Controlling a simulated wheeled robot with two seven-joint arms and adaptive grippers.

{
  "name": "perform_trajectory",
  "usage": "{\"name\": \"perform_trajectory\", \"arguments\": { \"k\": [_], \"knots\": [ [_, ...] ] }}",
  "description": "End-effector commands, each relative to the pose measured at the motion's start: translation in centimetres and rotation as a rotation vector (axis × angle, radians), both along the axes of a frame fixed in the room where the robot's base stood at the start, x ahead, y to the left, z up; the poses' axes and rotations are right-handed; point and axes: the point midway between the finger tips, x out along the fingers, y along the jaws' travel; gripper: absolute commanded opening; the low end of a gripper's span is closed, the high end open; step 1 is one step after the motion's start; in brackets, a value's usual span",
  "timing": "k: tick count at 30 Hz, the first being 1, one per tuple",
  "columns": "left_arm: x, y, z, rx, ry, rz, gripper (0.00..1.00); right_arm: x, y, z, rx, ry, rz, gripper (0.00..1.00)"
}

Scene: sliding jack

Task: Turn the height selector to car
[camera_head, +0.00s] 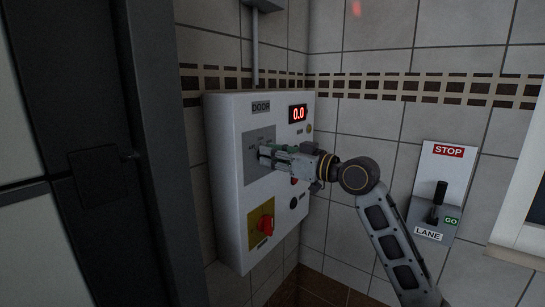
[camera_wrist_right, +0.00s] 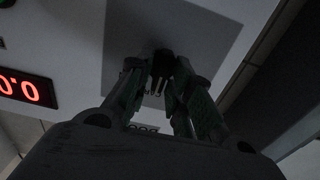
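The height selector sits on a grey plate (camera_head: 260,147) on the white control box (camera_head: 228,180). My right gripper (camera_head: 264,155) is at this plate and covers most of the selector in the head view. In the right wrist view, the two fingertips (camera_wrist_right: 160,72) stand on either side of the dark selector knob (camera_wrist_right: 162,62), which fills the gap between them. The fingers look closed on it. The plate's labels are mostly hidden or too small to read, so I cannot tell the knob's setting. My left gripper is not in view.
A STOP/GO lane lever (camera_head: 438,195) is on the tiled wall at right. A dark door frame (camera_head: 150,150) stands at left.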

Motion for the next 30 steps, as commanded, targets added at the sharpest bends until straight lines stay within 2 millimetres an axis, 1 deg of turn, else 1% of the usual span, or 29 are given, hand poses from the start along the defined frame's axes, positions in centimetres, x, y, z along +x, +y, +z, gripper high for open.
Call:
{"name": "perform_trajectory", "arguments": {
  "k": [8,11,17,23,30],
  "knots": [
    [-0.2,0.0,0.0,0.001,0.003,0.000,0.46,0.0,0.0,0.0,0.001,0.001,0.001,0.33],
    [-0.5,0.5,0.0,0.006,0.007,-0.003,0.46,0.0,0.0,0.0,0.000,0.001,0.001,0.33],
    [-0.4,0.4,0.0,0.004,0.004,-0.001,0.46,-0.4,-0.4,0.0,0.000,0.000,0.001,0.33],
    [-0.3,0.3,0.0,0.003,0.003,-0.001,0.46,-1.3,-1.7,-0.1,-0.002,0.000,0.000,0.33],
    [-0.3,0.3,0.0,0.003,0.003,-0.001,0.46,-3.0,-4.0,-0.1,-0.002,0.000,0.000,0.33]
  ]
}}
